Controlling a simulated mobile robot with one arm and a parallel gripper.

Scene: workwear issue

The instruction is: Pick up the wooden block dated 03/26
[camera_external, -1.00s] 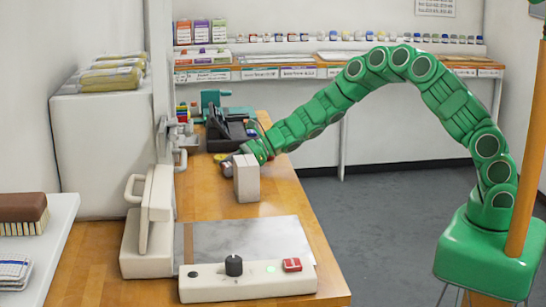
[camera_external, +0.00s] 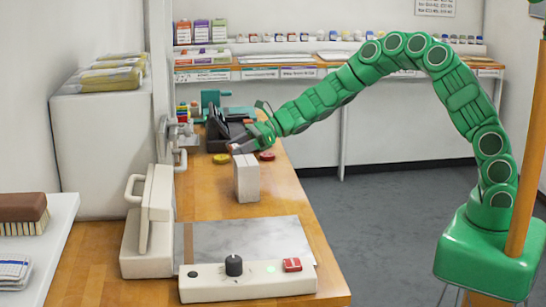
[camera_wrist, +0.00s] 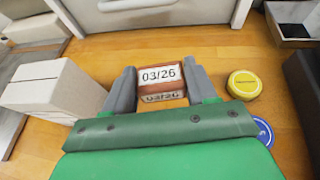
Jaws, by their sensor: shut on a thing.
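The wooden block (camera_wrist: 161,77) carries a white label reading 03/26 and sits between the two grey fingers of my gripper (camera_wrist: 162,84) in the wrist view. The fingers are shut on its sides. In the external view my gripper (camera_external: 243,146) is above the wooden counter, just behind the top of a white box (camera_external: 246,178). The block is small there, and its label cannot be read.
The white box also stands left of the gripper in the wrist view (camera_wrist: 52,88). A yellow round tin (camera_wrist: 244,84) and a partly hidden blue one (camera_wrist: 264,132) lie to the right. A red round item (camera_external: 267,156) lies right of the gripper. A press (camera_external: 150,225) stands in front.

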